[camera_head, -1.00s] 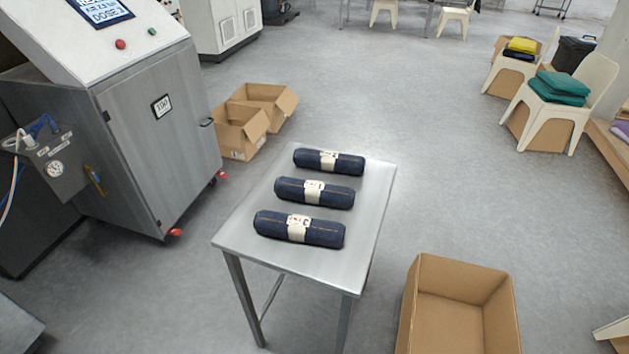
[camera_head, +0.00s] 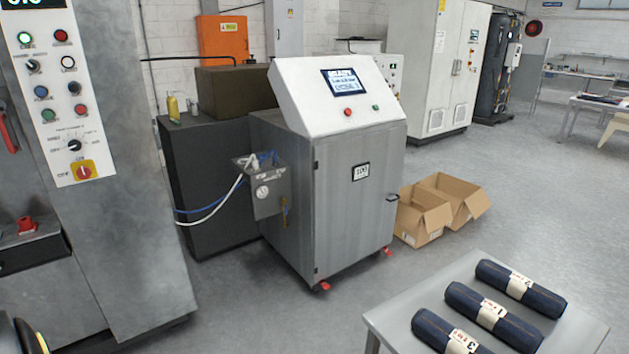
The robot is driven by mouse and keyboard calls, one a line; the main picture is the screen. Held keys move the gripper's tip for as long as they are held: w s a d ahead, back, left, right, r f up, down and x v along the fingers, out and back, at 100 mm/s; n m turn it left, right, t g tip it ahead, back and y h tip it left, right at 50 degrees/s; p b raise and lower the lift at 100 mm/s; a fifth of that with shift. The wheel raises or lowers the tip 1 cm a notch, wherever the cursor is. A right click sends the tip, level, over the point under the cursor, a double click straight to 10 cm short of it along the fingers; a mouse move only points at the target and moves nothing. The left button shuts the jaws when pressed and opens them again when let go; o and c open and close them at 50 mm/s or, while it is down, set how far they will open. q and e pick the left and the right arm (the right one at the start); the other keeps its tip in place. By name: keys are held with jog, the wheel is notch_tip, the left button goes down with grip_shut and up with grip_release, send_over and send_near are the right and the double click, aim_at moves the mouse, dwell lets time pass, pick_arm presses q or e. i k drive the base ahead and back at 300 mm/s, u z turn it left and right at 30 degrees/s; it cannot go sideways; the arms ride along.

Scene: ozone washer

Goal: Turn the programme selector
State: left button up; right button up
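A tall grey steel machine at the left edge of the head view carries a white control panel (camera_head: 62,105). Low on that panel is a black rotary selector (camera_head: 74,145) with a pale pointer and printed positions around it; the lettering is too small to read. A smaller black rotary switch (camera_head: 33,65) sits near the panel's top. A red knob on a yellow plate (camera_head: 84,172) is just below the selector. Several coloured push buttons lie between. Neither of my grippers shows in the view.
A steel cabinet (camera_head: 350,215) with a sloped screen stands right of the machine, with a gauge box and hoses on its left side. Open cardboard boxes (camera_head: 425,212) lie beside it. A steel table (camera_head: 395,305) with rolled dark denim is at lower right. Grey floor between is clear.

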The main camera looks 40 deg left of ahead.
aim_at(73, 144)
jog(key=u, duration=0.5)
jog(key=k, duration=0.6)
jog(key=u, duration=1.3)
jog(key=i, duration=0.5)
jog(key=u, duration=1.3)
jog(key=i, duration=1.8)
jog(key=z, duration=0.25)
